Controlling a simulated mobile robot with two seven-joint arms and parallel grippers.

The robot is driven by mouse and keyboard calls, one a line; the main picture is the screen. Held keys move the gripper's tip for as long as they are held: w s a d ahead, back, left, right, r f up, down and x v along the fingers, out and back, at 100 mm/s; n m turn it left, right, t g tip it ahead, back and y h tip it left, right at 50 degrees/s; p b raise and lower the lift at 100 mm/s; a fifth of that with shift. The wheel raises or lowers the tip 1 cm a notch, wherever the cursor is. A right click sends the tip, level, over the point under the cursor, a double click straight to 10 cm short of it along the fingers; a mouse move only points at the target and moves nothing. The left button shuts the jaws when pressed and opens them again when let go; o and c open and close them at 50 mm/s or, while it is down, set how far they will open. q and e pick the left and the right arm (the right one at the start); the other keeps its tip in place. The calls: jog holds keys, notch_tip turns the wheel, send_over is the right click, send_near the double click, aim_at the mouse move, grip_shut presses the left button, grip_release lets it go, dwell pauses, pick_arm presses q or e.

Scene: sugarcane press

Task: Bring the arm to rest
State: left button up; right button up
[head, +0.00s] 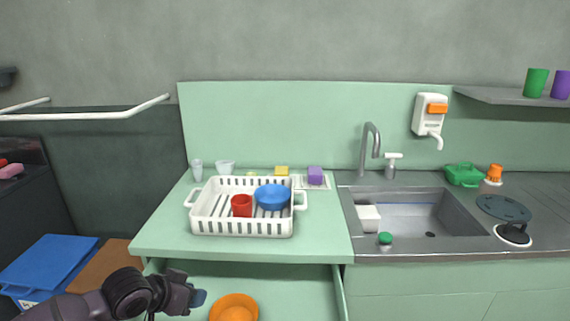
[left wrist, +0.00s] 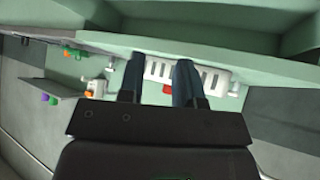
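My left arm comes in at the lower left of the head view. Its gripper (head: 197,298) is in front of the counter, over the left part of an open drawer (head: 290,283) and left of an orange bowl (head: 234,308). In the left wrist view the gripper's two dark fingers (left wrist: 158,70) stand apart with nothing held between them. The white basket (left wrist: 215,78) and a bit of the red cup (left wrist: 168,88) show in the distance beyond them. My right gripper is in neither view.
On the counter, the white basket (head: 215,222) holds a red cup (head: 241,205) and a blue bowl (head: 272,197). The sink (head: 410,213) is to the right. A blue bin (head: 48,263) stands at the lower left, close to my left arm.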

pick_arm(q)
jog(key=s+a+f+n+t+y, duration=0.1)
jog(key=s+f, duration=0.3)
jog(key=s, duration=0.5)
jog(key=s+a+f+n+t+y+p, duration=0.1)
jog(key=s+a+f+n+y, duration=0.1)
jog(key=s, duration=0.8)
jog(key=s+a+f+n+t+y+p, duration=0.1)
jog(key=s+a+f+y, duration=0.1)
jog(key=s+f, duration=0.4)
jog(key=s+a, duration=0.1)
jog(key=s, duration=0.3)
jog(key=shift+a+f+t, duration=0.3)
jog(key=shift+f, duration=0.05)
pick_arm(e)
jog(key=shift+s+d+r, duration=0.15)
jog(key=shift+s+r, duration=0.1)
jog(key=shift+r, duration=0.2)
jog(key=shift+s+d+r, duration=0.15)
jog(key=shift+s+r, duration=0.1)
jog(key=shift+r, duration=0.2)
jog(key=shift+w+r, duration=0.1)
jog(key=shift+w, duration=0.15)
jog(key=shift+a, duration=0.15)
pick_arm(q)
jog(key=shift+c, duration=0.2)
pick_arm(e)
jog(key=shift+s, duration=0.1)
